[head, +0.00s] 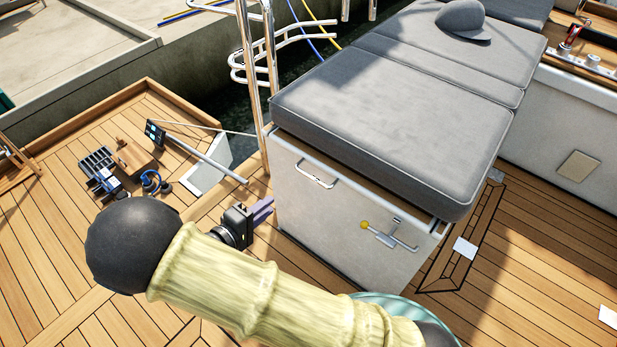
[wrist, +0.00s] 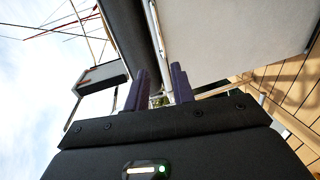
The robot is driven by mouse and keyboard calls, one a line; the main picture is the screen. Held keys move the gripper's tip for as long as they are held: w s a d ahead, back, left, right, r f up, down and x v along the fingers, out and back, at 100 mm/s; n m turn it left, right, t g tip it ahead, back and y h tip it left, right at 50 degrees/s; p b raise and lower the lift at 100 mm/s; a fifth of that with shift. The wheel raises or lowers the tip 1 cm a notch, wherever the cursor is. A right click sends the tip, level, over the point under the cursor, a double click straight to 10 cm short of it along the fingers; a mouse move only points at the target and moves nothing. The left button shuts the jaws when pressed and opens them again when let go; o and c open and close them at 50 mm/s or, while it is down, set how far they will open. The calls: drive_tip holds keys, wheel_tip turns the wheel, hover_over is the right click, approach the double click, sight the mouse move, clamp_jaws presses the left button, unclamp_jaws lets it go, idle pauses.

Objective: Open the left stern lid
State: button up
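A white locker with a thick grey cushion (head: 390,110) on top stands right of centre in the head view; I take its cushioned top as the lid. Its white front (head: 310,235) has a metal handle (head: 315,174) at upper left and a lever latch with a yellow knob (head: 388,234) at right. My gripper (head: 268,205) is beside the locker's left front edge, below the cushion. In the wrist view its two purple fingers (wrist: 160,68) are apart. The dark cushion side (wrist: 128,35) and white panel (wrist: 225,35) lie beyond them. I cannot tell whether they touch anything.
Metal rails (head: 262,85) rise behind the locker's left side. A lower teak deck (head: 60,225) at left holds several small items and a pole-mounted display (head: 155,134). A dark cap (head: 463,20) lies on the far cushion. Teak floor at right is mostly clear.

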sight(309, 176)
drive_tip(key=b+x, duration=0.3)
drive_tip(key=x, duration=1.4)
drive_tip(key=shift+w+d, duration=0.15)
drive_tip(key=shift+w, duration=0.1)
drive_tip(key=shift+c, duration=0.3)
clamp_jaws()
